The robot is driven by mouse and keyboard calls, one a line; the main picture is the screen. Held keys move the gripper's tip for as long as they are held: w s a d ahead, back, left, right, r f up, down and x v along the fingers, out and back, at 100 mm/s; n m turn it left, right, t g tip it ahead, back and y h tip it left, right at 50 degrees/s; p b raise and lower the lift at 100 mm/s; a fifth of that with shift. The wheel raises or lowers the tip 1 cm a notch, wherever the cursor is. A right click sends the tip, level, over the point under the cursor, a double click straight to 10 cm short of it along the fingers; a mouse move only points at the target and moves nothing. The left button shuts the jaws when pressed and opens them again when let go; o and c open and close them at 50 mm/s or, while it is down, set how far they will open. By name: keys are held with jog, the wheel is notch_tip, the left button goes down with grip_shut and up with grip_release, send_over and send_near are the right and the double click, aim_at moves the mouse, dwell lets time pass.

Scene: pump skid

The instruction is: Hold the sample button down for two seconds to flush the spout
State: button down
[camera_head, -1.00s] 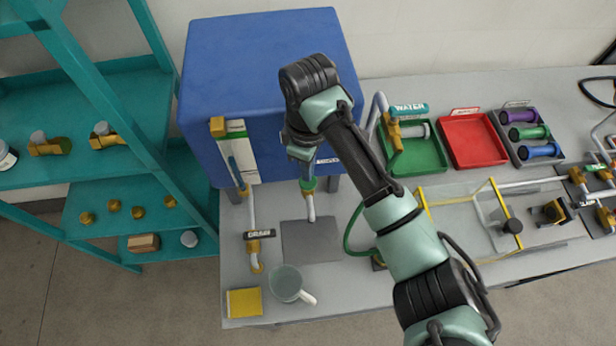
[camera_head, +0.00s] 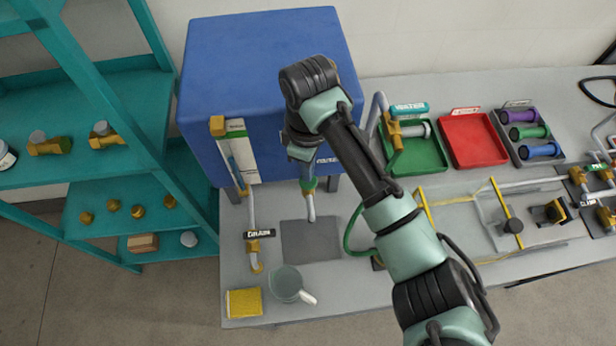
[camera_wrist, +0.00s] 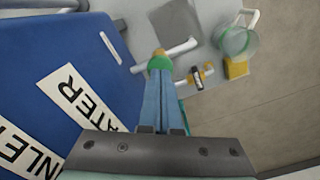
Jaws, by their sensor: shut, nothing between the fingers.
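The green sample button (camera_wrist: 160,63) with a yellowish collar sits above the white spout in the wrist view; it also shows in the head view (camera_head: 308,185) on the front of the blue tank. My gripper (camera_wrist: 160,72) is shut and empty, its blue fingers pressed together and their tips at the button. The tips cover part of the button, and I cannot tell how far it is pushed in. The spout (camera_head: 311,207) points down over a dark grey plate (camera_head: 297,246). No liquid shows at the spout.
A clear mug (camera_head: 285,281) and a yellow sponge (camera_head: 244,302) stand at the front left of the bench. The drain pipe (camera_head: 254,225) is left of the plate. A green tray (camera_head: 432,165) and a red tray (camera_head: 474,142) lie to the right, beyond my arm.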

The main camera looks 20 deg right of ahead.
jog(key=shift+f+b, duration=0.45)
jog(key=shift+f, duration=0.55)
dwell(2.2)
jog(key=shift+r+p, duration=1.1)
jog(key=shift+r, duration=0.1)
notch_tip(320, 180, up, 5)
jog(key=p, duration=0.4)
jog(key=shift+p, duration=0.4)
